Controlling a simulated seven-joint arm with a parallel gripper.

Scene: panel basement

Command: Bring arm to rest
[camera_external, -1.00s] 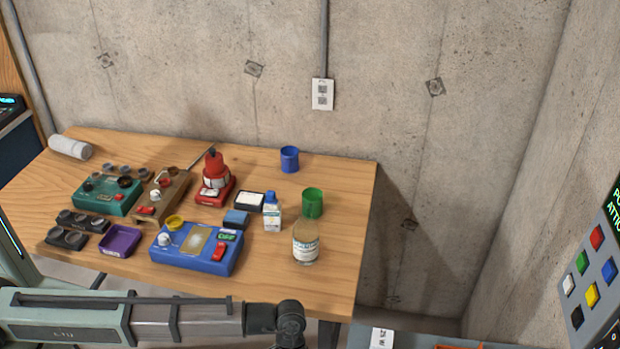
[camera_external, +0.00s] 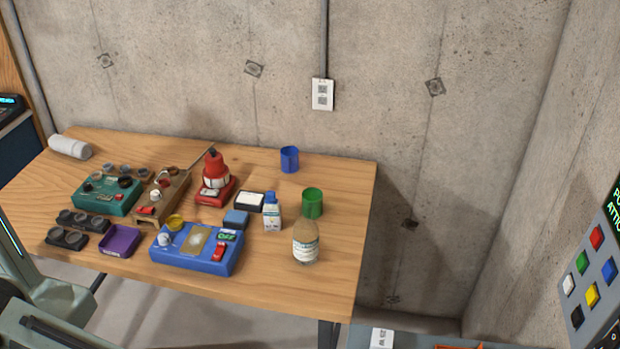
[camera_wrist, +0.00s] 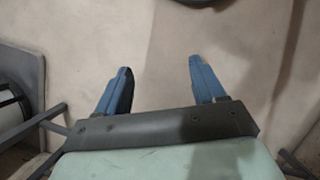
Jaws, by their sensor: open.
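My gripper (camera_wrist: 158,75) shows in the wrist view with its two blue fingers apart and nothing between them. Below the fingers is pale floor, partly in shadow. In the external view my gripper is not visible. Only part of my arm shows there, at the lower left corner, in front of the wooden table (camera_external: 290,290) and clear of the things on it.
On the table stand a blue device (camera_external: 195,250), a purple tray (camera_external: 120,241), a teal box (camera_external: 107,196), a red device (camera_external: 215,180), a glass bottle (camera_external: 306,243), a green cup (camera_external: 312,203) and a blue cup (camera_external: 289,159). The table's right front is bare. A button panel (camera_external: 597,270) is at right.

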